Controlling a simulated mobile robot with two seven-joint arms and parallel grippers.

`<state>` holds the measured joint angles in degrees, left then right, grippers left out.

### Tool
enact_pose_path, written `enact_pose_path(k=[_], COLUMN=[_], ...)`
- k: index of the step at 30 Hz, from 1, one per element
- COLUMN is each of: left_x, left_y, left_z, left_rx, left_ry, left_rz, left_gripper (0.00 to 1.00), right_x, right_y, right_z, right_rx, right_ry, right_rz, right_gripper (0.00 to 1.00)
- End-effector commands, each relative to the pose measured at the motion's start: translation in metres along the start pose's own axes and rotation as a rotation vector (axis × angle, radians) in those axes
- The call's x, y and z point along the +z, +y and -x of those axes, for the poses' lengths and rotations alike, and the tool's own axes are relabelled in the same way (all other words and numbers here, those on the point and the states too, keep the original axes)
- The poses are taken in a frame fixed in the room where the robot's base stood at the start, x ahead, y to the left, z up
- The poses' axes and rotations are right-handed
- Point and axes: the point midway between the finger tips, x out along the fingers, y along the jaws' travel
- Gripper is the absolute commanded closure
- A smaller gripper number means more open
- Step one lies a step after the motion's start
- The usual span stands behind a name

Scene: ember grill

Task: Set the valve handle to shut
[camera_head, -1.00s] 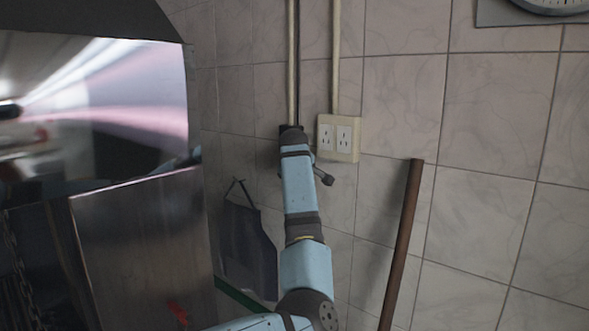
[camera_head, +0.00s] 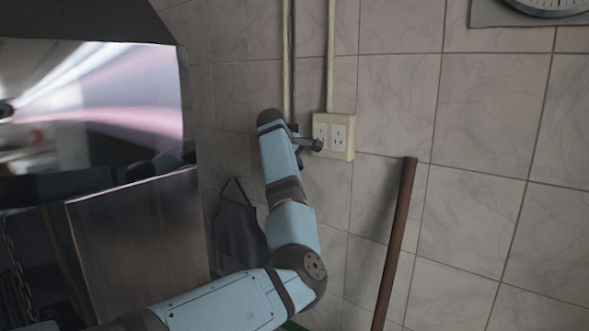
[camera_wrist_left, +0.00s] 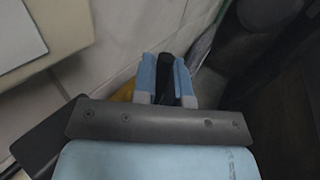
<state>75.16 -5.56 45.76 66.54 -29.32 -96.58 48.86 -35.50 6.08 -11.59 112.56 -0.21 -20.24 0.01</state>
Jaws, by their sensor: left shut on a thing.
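My left gripper (camera_wrist_left: 165,88) is shut on a dark, narrow piece (camera_wrist_left: 166,68) between its two blue fingers in the left wrist view; I take it to be the valve handle. Only a short part of it shows there, so its angle is hard to tell. In the head view my left arm reaches up to the wall beside the socket, and its wrist hides most of the gripper and valve. A dark pipe (camera_head: 295,60) runs down the wall to that place. My right gripper is not in view.
A cream double socket (camera_head: 334,137) is on the wall close to the right of my wrist. A brown pole (camera_head: 396,240) leans on the tiles further right. A dark apron (camera_head: 238,235) hangs at the lower left, beside a shiny metal hood (camera_head: 95,110).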

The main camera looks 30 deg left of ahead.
Motion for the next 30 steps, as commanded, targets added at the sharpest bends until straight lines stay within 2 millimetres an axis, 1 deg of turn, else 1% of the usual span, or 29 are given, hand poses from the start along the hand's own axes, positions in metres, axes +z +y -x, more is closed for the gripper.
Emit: enact_pose_path(k=[8,9,11,12,20,23,26,29,30], left_x=[0.000,0.000,0.000,0.000,0.000,0.000,-0.001,-0.001,-0.001], left_y=[0.000,0.000,0.000,0.000,0.000,0.000,0.000,-0.001,-0.001], left_z=[0.000,0.000,0.000,0.000,0.001,0.006,0.020,0.040,0.050], left_rx=[0.001,0.001,0.001,0.001,0.001,0.002,0.004,0.005,0.005], left_ry=[-0.003,-0.002,-0.002,-0.002,-0.001,0.000,0.001,0.002,0.002], left_rz=[0.001,0.001,0.001,0.001,0.000,0.000,0.001,0.000,0.000], left_gripper=[1.00,0.80,0.66,0.62,0.62,0.62,0.62,0.62,0.62], right_x=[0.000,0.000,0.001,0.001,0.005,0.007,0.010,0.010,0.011], right_y=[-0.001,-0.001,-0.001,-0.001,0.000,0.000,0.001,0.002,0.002], right_z=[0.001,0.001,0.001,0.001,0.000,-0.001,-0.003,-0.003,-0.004], right_rx=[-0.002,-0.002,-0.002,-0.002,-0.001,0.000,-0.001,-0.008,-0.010], right_ry=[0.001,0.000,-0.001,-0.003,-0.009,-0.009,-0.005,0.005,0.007], right_rz=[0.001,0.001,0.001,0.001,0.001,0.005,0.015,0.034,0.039], right_gripper=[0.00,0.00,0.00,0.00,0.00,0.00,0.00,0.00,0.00])
